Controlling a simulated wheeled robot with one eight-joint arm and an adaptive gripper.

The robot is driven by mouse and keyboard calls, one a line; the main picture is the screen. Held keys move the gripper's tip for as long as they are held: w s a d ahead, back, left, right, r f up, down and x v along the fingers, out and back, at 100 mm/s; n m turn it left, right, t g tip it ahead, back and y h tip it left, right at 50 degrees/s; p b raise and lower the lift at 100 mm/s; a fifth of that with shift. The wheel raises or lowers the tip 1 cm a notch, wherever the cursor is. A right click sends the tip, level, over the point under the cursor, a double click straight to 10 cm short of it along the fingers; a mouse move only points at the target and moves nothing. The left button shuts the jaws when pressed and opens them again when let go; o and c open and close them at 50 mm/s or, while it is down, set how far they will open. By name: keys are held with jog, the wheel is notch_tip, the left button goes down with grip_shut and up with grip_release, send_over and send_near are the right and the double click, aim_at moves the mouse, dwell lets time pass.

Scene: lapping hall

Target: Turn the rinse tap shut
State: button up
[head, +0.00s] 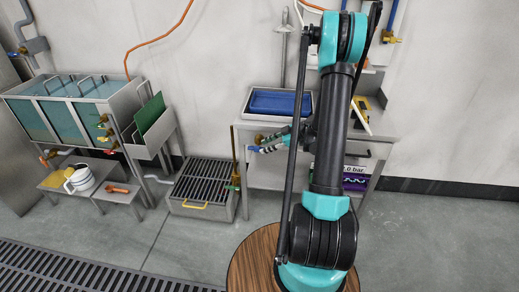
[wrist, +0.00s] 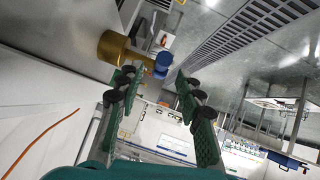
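A brass tap (head: 259,138) with a blue handle sits at the left side of the steel sink stand in the head view. In the wrist view its round brass body (wrist: 115,47) is at upper left and its blue handle (wrist: 162,65) points toward the middle. My gripper (wrist: 154,80) is open, its green fingers spread with the blue handle near the gap between the tips. I cannot tell whether a finger touches it. In the head view my gripper (head: 270,143) is beside the tap, partly hidden by my arm.
A steel tank (head: 75,100) with several taps stands at left, a low bench (head: 95,185) before it. A slatted steel box (head: 203,185) stands left of the sink stand (head: 238,150). A blue tray (head: 278,101) lies on top of the stand. The floor at right is clear.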

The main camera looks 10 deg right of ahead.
jog(key=v, duration=0.6)
jog(key=shift+d+r, duration=0.15)
jog(key=shift+d, duration=0.05)
jog(key=shift+s, duration=0.15)
jog(key=s+a+r+m+g+h, duration=0.1)
jog(key=s+a+r+m+h, duration=0.1)
jog(key=s+a+m+h, duration=0.3)
jog(key=s+a+r+m, duration=0.1)
jog(key=s+r+m, duration=0.2)
jog(key=s, duration=0.5)
jog(key=s+d+m+h, duration=0.1)
jog(key=s+m+h, duration=0.3)
jog(key=s, duration=0.9)
jog(key=shift+d+f+m+h, duration=0.15)
jog(key=shift+f+m+h, duration=0.25)
jog(key=shift+m, duration=1.3)
